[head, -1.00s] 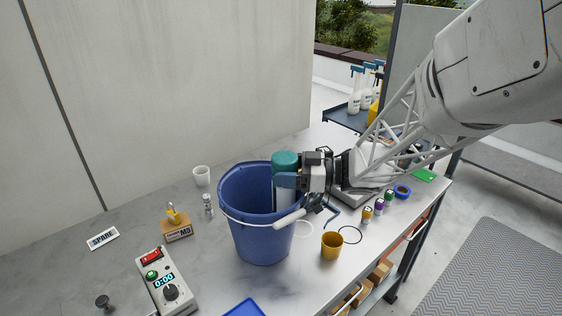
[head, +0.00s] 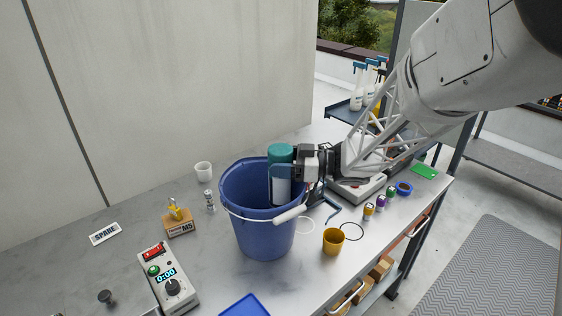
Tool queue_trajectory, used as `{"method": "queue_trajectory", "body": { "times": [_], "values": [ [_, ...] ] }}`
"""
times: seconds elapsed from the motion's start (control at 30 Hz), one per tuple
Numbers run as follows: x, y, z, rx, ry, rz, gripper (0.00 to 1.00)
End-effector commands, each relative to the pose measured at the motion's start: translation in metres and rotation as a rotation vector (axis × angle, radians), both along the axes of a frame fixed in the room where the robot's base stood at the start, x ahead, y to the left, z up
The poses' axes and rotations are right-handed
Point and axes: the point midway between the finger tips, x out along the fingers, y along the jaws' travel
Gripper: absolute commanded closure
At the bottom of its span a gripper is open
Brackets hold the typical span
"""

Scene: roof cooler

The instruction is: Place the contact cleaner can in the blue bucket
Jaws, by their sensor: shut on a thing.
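The contact cleaner can (head: 281,188) is white with a teal cap.
A yellow cup (head: 333,242) stands right of the bucket. A white cup (head: 203,169), a small vial (head: 209,200), a wooden block with a padlock (head: 178,222) and a timer box (head: 168,278) are left of it. A blue tray (head: 245,306) lies in front.

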Motion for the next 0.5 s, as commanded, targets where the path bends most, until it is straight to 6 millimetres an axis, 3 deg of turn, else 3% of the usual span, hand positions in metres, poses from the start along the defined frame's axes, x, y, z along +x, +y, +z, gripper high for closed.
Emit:
{"method": "queue_trajectory", "body": {
  "times": [0.37, 0.4, 0.5],
  "values": [
    [-0.0001, 0.0000, -0.0067, 0.000, 0.000, 0.000, 0.69],
    [-0.0002, -0.0001, -0.0077, 0.000, 0.001, 0.000, 0.29],
    [-0.0003, 0.0000, -0.0081, -0.001, 0.002, 0.000, 0.14]
  ]
}}
